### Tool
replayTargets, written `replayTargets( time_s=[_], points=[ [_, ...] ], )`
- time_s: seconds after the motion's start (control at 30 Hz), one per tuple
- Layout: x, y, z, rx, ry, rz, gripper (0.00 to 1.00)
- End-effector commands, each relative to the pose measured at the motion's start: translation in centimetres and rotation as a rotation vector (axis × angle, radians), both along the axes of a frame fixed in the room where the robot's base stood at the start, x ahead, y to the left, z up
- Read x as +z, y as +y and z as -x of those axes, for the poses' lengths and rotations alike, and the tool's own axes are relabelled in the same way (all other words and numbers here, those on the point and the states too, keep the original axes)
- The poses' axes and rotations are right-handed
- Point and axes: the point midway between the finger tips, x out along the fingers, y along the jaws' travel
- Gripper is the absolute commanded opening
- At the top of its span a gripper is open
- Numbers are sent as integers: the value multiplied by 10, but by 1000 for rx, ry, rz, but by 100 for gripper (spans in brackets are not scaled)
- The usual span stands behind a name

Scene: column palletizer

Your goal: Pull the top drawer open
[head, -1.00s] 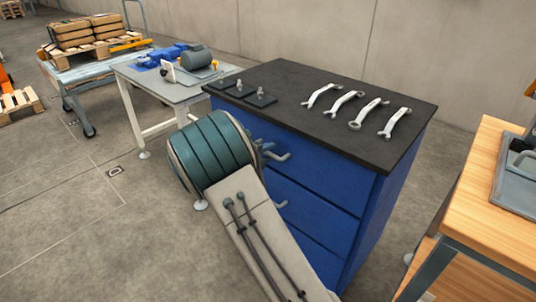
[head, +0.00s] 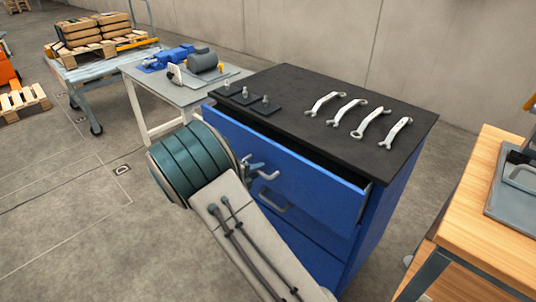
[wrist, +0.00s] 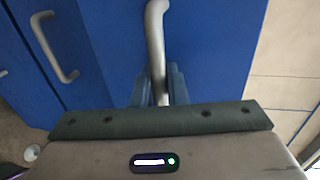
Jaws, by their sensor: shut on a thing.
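The blue cabinet (head: 318,252) has a black top. Its top drawer (head: 305,170) stands partly open, with a dark gap between its front and the cabinet top. My gripper (head: 254,170) is at the left part of the drawer front, shut on the top drawer's grey bar handle (head: 269,175). In the wrist view the handle (wrist: 156,35) runs down between the blue-grey fingers (wrist: 158,88) of my gripper. My arm hides the left part of the lower drawers. The second drawer's handle (head: 273,201) shows below, and also in the wrist view (wrist: 52,48).
Several wrenches (head: 347,112) and small black plates with bolts (head: 245,97) lie on the cabinet top. A grey table (head: 215,90) stands behind left, and a wooden bench (head: 483,210) at right. Open floor (head: 70,220) lies to the left.

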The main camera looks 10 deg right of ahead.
Motion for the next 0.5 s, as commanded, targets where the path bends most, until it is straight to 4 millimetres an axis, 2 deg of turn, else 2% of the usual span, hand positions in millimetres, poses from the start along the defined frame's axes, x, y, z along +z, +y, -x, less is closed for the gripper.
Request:
replayTargets(
  time_s=[0.07,0.3,0.5],
  points=[
    [8,20,14,4,5,1,0],
    [6,73,53,4,4,2,0],
    [4,111,81,1,1,1,0]
  ],
)
